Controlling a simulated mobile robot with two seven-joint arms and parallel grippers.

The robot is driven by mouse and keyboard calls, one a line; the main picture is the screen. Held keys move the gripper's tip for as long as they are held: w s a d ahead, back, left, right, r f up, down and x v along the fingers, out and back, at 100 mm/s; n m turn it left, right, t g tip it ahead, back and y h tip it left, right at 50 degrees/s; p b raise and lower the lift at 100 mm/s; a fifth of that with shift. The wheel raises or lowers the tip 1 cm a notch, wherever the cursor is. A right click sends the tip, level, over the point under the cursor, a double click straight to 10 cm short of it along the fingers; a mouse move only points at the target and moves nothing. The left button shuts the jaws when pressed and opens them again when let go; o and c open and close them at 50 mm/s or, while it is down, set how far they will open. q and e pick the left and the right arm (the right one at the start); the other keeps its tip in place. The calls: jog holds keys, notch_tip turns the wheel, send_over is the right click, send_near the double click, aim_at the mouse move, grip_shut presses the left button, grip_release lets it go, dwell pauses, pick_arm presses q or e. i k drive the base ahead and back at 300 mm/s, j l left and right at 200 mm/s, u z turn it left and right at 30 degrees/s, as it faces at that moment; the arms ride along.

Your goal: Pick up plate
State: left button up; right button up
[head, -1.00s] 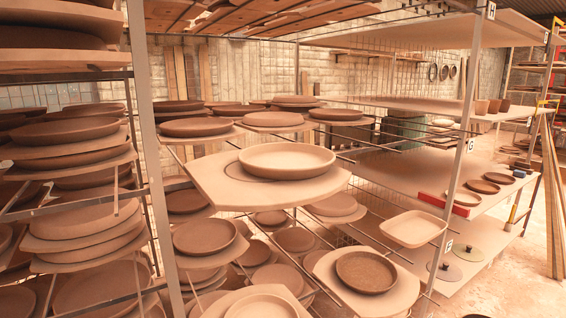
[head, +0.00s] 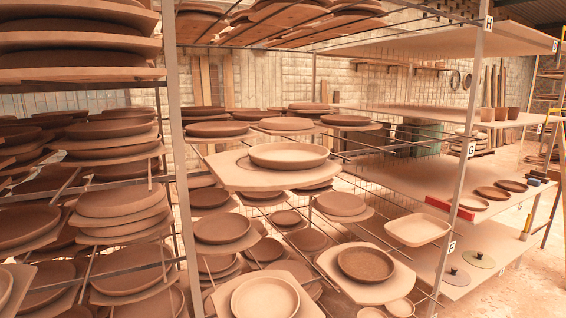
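Many clay plates are in the head view, and I cannot tell which one the task means. A pale plate (head: 288,155) rests on a board (head: 247,178) that sticks out from the middle rack. A darker brown plate (head: 365,264) lies on a lower board to the right. Another pale plate (head: 265,298) lies at the bottom edge, partly cut off. A reddish plate (head: 221,228) sits on a board left of centre. Neither of my grippers shows in the head view.
Metal rack posts (head: 181,160) stand between the shelves. Open floor (head: 520,285) shows at lower right.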

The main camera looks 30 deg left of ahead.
aim_at(283, 156)
jog(key=l+u, duration=0.15)
jog(key=l, duration=0.2)
jog(key=k+l+u, duration=0.15)
jog(key=l, duration=0.2)
jog(key=i+l+u, duration=0.3)
jog(key=l, duration=0.25)
jog(key=i+l+u, duration=0.2)
jog(key=l, duration=0.1)
